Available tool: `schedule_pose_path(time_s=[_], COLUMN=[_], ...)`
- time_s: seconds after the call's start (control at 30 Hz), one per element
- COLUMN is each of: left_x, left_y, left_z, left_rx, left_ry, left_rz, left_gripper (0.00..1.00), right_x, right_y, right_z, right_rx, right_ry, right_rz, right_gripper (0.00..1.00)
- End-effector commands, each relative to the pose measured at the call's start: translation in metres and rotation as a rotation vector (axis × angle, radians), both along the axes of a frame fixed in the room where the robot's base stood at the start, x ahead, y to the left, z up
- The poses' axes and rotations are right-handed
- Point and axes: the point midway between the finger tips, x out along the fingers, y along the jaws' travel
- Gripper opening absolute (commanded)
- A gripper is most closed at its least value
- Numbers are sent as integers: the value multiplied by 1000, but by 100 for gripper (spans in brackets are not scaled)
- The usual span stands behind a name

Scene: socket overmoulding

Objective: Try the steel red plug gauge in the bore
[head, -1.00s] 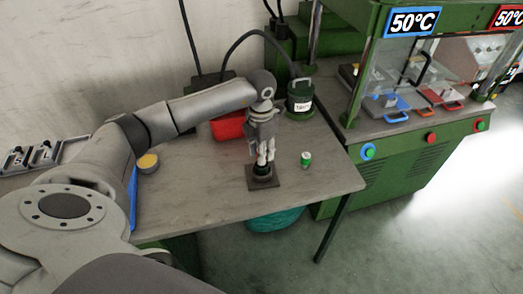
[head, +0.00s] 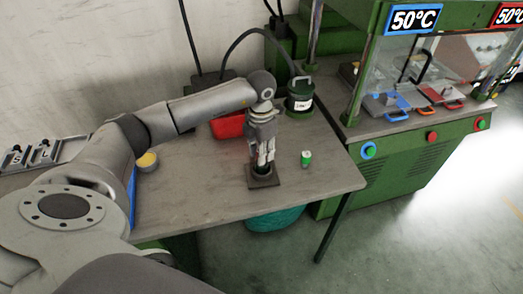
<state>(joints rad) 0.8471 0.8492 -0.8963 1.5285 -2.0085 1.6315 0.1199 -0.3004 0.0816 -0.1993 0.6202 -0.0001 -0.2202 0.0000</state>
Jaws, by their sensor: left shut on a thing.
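My left gripper (head: 262,160) points down over a dark fixture (head: 264,183) with a square base and a short round collar, near the front of the table. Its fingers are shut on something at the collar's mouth. I take the held piece to be the plug gauge, but the fingers and collar hide it and no red shows on it. I cannot tell how deep in the bore it is. A small green cylinder with a pale top (head: 306,158) stands on the table to the right of the fixture. My right gripper is not in view.
A red bin (head: 228,125) and a dark green labelled canister (head: 299,97) stand behind the gripper. A yellow-topped round tin (head: 147,162) is at the left. The green machine (head: 405,150) stands to the right. The grey table (head: 215,195) is clear in front.

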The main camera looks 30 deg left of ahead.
Motion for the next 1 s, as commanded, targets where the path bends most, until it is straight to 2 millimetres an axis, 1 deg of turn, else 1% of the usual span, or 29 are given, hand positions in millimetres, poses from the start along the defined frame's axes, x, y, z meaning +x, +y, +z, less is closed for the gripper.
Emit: schedule_pose_path(time_s=[1.0], left_x=[0], left_y=[0], left_z=[-16], left_rx=[0], left_ry=[-1], left_rz=[1], left_gripper=[1], right_x=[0], right_y=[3], right_z=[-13], right_rx=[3], right_ry=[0], right_rz=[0], right_gripper=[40])
